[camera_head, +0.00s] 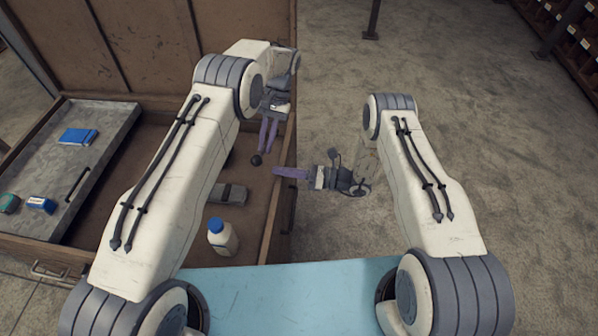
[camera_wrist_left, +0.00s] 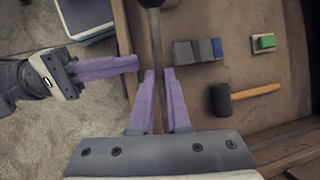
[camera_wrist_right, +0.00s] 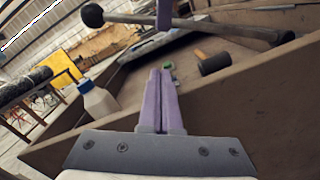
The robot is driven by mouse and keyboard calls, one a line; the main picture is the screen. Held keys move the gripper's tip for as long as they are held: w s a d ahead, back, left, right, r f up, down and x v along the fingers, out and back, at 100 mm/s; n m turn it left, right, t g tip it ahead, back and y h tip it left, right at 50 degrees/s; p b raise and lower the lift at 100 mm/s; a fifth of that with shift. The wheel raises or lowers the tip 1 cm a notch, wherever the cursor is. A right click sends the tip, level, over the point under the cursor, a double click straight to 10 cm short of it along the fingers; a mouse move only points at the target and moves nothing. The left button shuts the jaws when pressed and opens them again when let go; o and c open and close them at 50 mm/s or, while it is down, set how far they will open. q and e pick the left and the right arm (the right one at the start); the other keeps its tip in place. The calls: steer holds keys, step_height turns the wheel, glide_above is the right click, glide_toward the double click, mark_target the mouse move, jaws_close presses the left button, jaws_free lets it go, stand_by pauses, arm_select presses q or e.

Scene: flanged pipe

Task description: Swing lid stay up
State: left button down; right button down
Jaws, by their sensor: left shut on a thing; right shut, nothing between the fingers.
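The lid stay is a thin grey rod with a dark ball knob (camera_head: 256,160) at its end. In the right wrist view the rod (camera_wrist_right: 215,28) lies across the top, with its knob (camera_wrist_right: 92,15) at the left. My left gripper (camera_head: 265,147) points down over the chest's right wall, shut on the rod. In the left wrist view the rod (camera_wrist_left: 156,45) runs between its purple fingers (camera_wrist_left: 157,75). My right gripper (camera_head: 276,171) is shut and empty beside the right wall, below and apart from the rod. The rod's hinged end is hidden in the head view.
The open chest (camera_head: 268,228) has its lid (camera_head: 130,45) raised behind. Inside are a white bottle (camera_head: 222,240), a grey block (camera_head: 228,194) and a mallet (camera_wrist_left: 245,95). A grey tray (camera_head: 95,180) sits at the left.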

steer(key=shift+w+a+r, duration=0.3)
steer(key=shift+w+r, duration=0.1)
steer(key=shift+r, duration=0.2)
steer(key=shift+w+a+r, duration=0.35)
steer(key=shift+w+r, duration=0.05)
steer(key=shift+r, duration=0.15)
steer(key=shift+w+a+r, duration=0.3)
steer(key=shift+w+r, duration=0.1)
steer(key=shift+r, duration=0.2)
